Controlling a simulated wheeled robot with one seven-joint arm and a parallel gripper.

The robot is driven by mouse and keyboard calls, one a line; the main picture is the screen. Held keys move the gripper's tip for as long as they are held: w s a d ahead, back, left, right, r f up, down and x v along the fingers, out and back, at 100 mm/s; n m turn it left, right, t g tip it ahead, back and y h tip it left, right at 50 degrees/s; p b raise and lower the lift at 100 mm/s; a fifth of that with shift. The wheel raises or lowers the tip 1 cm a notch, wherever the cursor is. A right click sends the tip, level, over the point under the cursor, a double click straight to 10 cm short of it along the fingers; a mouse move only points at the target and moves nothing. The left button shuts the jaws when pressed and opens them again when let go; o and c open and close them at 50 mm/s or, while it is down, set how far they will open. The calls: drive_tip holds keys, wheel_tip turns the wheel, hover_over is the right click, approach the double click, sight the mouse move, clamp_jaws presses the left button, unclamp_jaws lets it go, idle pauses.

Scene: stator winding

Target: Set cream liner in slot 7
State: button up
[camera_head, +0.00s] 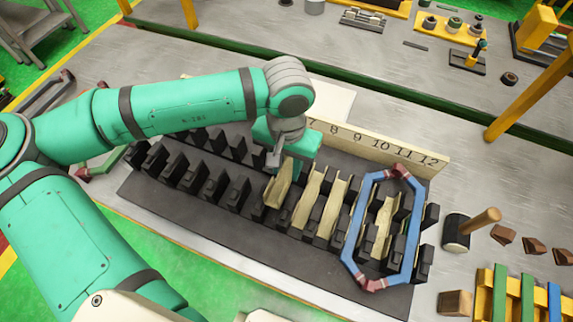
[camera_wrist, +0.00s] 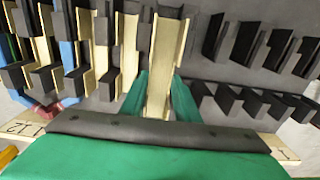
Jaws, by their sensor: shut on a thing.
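My gripper (camera_head: 287,160) is shut on a cream channel-shaped liner (camera_head: 278,192), its green fingers on either side of the near-board end. In the wrist view the liner (camera_wrist: 166,45) runs away between the fingertips (camera_wrist: 160,98), lined up with a gap between black teeth. It looks larger than the other liners, so it seems higher; whether it touches the slot floor I cannot tell. The black slotted block (camera_head: 160,205) has a number board (camera_head: 375,150) showing 7 to 12; the 7 is right beside my gripper. Slots left of the held liner look empty.
Several cream liners (camera_head: 308,200) sit in slots to the right. A blue coil with red-brown ends (camera_head: 411,235) surrounds the rightmost teeth. A mallet (camera_head: 457,232), brown wedges (camera_head: 503,233) and a rack of coloured strips (camera_head: 528,295) lie right of the block.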

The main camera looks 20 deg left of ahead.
sight(286, 175)
drive_tip(key=shift+f, duration=1.2)
drive_tip(key=shift+d+f, duration=0.1)
drive_tip(key=shift+s+f, duration=0.1)
drive_tip(key=shift+f, duration=0.55)
drive_tip(key=shift+f, duration=0.85)
drive_tip(key=shift+f, duration=0.3)
drive_tip(key=shift+f, duration=0.95)
idle(0.4)
drive_tip(key=o, duration=0.9)
